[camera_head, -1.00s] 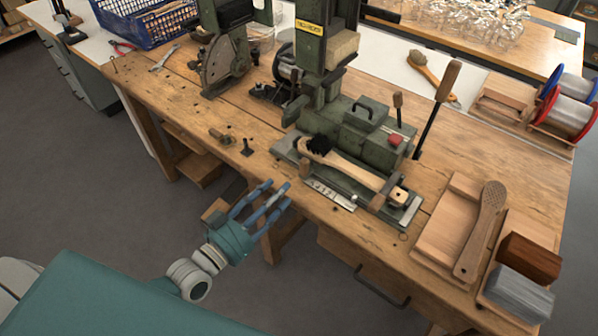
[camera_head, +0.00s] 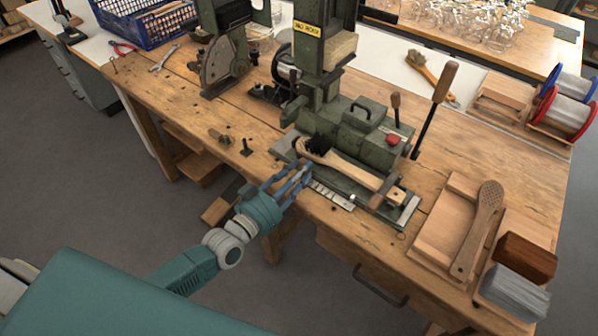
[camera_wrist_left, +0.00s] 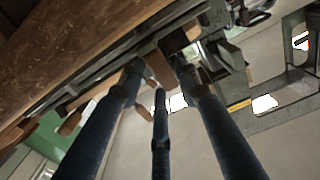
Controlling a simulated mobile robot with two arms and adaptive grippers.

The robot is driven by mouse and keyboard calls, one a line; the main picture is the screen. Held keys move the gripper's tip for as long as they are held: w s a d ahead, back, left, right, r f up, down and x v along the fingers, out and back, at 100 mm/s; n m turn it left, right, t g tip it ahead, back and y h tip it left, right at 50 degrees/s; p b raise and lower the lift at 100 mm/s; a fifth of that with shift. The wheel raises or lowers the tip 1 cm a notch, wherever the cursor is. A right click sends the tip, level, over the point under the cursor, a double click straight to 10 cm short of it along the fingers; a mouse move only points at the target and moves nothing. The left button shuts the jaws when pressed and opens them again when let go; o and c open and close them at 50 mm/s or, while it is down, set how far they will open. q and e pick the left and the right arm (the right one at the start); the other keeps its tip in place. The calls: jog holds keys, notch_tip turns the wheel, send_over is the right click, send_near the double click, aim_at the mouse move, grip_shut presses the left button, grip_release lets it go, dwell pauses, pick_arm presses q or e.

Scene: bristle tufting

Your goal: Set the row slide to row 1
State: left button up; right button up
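The green tufting machine (camera_head: 360,135) stands on the bench with a long-handled brush (camera_head: 345,168) lying on its front carriage. A pale number scale (camera_head: 332,195) runs along the carriage's front edge; its digits are too small to read surely. My left gripper (camera_head: 290,176) is at the scale's left end, fingers pointing at the machine. In the left wrist view, its dark fingers (camera_wrist_left: 160,85) stand apart around a small wooden knob (camera_wrist_left: 157,66), likely the row slide's. Whether they touch it I cannot tell. The fingers mostly hide the knob in the head view. My right gripper is out of view.
A wooden tray (camera_head: 440,240) with a paddle brush (camera_head: 478,230) lies to the right, beside brown and grey bristle bundles (camera_head: 518,290). A lever with a wooden grip (camera_head: 445,82) rises behind the carriage. Small fittings (camera_head: 245,147) lie on the bench to the left.

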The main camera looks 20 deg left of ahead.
pick_arm(q)
grip_shut()
jog(key=shift+w+a+f+b, duration=0.1)
jog(key=shift+w+a+b, duration=0.2)
jog(key=shift+a, duration=0.45)
jog(key=shift+w+a+r+b, duration=0.1)
jog(key=shift+w+a+b, duration=0.15)
jog(key=shift+a, duration=0.5)
jog(key=shift+w+a+f+b, duration=0.1)
jog(key=shift+w+a+b, duration=0.2)
jog(key=shift+a, duration=0.45)
jog(key=o, duration=0.6)
grip_release()
jog(key=shift+c, duration=0.2)
